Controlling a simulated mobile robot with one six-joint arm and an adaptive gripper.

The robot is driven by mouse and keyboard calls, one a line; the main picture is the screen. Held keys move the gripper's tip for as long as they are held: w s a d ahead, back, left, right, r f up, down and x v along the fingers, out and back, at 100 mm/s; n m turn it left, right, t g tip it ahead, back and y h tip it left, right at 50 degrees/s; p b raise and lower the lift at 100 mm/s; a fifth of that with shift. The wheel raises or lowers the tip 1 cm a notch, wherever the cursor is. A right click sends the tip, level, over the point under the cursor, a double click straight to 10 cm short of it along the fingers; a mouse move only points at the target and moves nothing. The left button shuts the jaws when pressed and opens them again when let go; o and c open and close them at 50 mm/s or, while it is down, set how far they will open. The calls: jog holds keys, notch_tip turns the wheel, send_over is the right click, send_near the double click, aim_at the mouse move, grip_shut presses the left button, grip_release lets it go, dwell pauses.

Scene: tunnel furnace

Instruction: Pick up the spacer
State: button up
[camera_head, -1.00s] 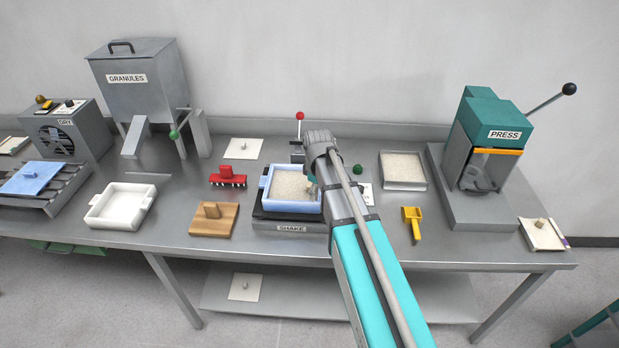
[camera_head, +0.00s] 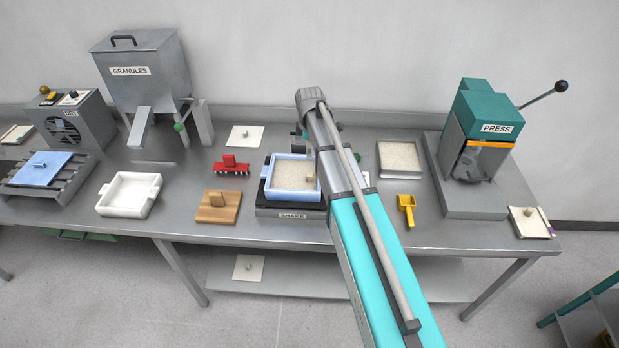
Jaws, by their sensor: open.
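I cannot tell for sure which thing is the spacer. Thin white square plates with small knobs lie at the back of the table (camera_head: 236,143), on the lower shelf (camera_head: 241,275) and at the right end (camera_head: 520,231). A wooden block with a grip (camera_head: 230,212) lies left of the shaker. My arm reaches over the right side of the blue-rimmed tray (camera_head: 268,175). My gripper (camera_head: 310,153) is open above the tray's right part, mostly hidden by my own wrist. I see nothing held in it.
The tray of pale granules sits on the SHAKE unit (camera_head: 290,216). Around it are a red brush (camera_head: 231,168), a white tray (camera_head: 128,208), a grey tray (camera_head: 400,176), a yellow scoop (camera_head: 406,206) and the teal press (camera_head: 485,115). The granules hopper (camera_head: 140,90) stands back left.

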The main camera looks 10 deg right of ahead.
aim_at(311, 175)
jog(key=shift+f, duration=0.1)
notch_tip(311, 175, down, 8)
jog(key=b, duration=0.8)
jog(key=shift+f, duration=0.2)
jog(key=shift+f+b, duration=0.15)
jog(key=shift+b, duration=0.25)
jog(key=f+b, duration=0.3)
jog(key=shift+w+d, duration=0.2)
jog(key=shift+d, duration=0.05)
jog(key=shift+f+b, duration=0.95)
grip_shut()
